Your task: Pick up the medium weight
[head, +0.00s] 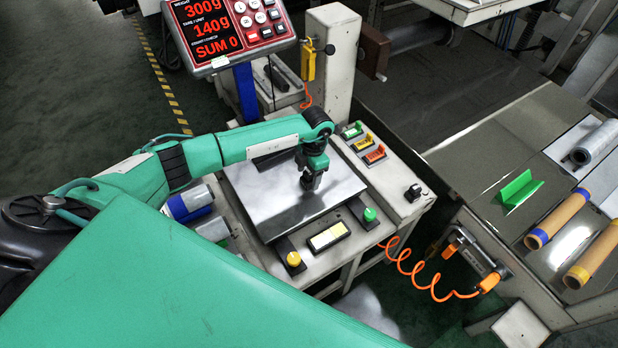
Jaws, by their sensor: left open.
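My left gripper (310,183) points down over the metal plate (330,195) of the scale, in the middle of the view. It is open, and its dark fingers are small and seen from above. I cannot clearly make out the medium weight; the gripper and wrist hide the part of the plate under and behind them. Whether the fingertips touch anything is too small to tell. The scale's red display (205,28) reads 300g, 140g and SUM 0. My right gripper is not in view.
Green, yellow and orange switches (363,144) sit right of the plate. A yellow knob (293,259) and a green knob (370,214) stand along its front. A coiled orange cable (412,272) hangs at the right. Rolls (557,219) lie on the far-right table.

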